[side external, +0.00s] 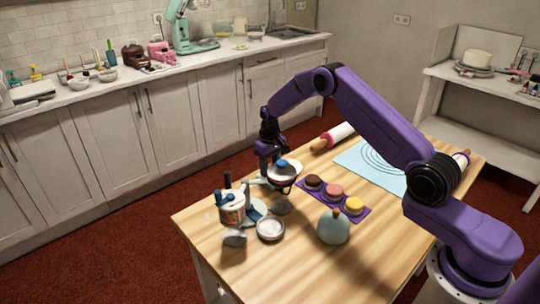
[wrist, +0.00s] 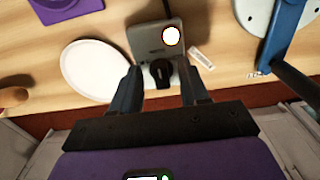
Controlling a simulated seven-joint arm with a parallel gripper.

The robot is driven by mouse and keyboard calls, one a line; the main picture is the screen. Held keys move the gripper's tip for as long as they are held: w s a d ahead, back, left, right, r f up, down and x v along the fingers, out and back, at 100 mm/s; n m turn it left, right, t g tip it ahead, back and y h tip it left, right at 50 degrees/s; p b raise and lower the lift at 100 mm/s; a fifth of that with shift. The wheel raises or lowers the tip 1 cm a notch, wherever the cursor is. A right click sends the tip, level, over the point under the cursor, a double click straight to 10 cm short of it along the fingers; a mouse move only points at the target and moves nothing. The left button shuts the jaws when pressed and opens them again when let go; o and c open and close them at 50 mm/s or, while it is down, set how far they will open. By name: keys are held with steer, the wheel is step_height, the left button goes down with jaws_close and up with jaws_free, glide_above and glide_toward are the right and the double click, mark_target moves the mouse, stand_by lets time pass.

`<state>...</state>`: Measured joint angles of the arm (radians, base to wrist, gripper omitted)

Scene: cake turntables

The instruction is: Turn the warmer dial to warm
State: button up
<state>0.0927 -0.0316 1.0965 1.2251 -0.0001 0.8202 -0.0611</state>
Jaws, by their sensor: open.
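The warmer (wrist: 146,38) is a small grey box near the table edge in the wrist view. A round white spot with a red rim shows on its top. Its black dial (wrist: 161,73) is on the side facing my gripper. My gripper (wrist: 160,88) is open, with one finger on each side of the dial and a visible gap to it. In the side view my gripper (side external: 268,150) is low over the far edge of the table. I cannot make out the dial there. The dial's setting is not readable.
A white oval plate (wrist: 88,72) lies left of the warmer, and a small white label (wrist: 201,58) lies right of it. A blue-and-white stand (wrist: 287,30) is farther right. A purple tray (side external: 357,214) with cakes and a pale blue domed thing (side external: 333,229) are on the table (side external: 375,250).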

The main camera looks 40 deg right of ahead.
step_height(320, 180, up, 17)
steer(key=shift+r, duration=0.15)
stand_by(0.4)
